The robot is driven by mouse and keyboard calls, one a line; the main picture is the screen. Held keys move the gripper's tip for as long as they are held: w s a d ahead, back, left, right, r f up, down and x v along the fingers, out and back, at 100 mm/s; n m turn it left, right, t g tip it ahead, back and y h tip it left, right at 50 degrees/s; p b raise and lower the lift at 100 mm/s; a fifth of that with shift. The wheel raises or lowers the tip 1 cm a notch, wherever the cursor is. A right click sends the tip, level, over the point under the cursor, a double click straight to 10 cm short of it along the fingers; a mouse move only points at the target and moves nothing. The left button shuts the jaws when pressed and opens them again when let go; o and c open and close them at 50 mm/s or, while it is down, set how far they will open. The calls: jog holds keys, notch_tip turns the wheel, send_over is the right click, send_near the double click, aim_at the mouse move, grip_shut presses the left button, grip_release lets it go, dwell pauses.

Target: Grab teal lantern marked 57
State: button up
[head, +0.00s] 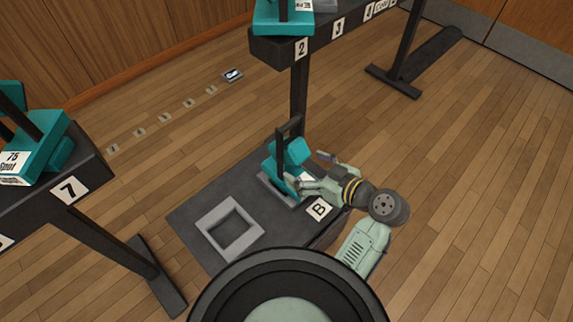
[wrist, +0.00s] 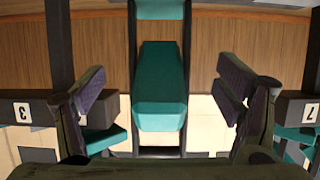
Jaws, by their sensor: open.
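A teal lantern (head: 270,168) with a dark upright handle stands in a grey holder on the dark platform marked B. Its label is partly hidden and I cannot read a number on it. My gripper (head: 310,170) is open beside the lantern, on its right side in the head view. In the wrist view a teal body (wrist: 160,85) stands centred between the two spread fingers of my gripper (wrist: 162,97), with clear gaps on both sides. I cannot tell how deep it is between them.
An empty grey square holder (head: 230,228) sits on the dark platform (head: 188,217). One more (head: 283,20) sits at position 2 (head: 300,48), above and behind. Open wooden floor lies to the right.

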jog(key=shift+p+x, duration=0.65)
jog(key=shift+x, duration=2.9)
jog(key=shift+c, duration=0.5)
jog(key=c, duration=1.9)
jog(key=shift+r, duration=0.1)
grip_shut()
jog(key=shift+r, duration=0.1)
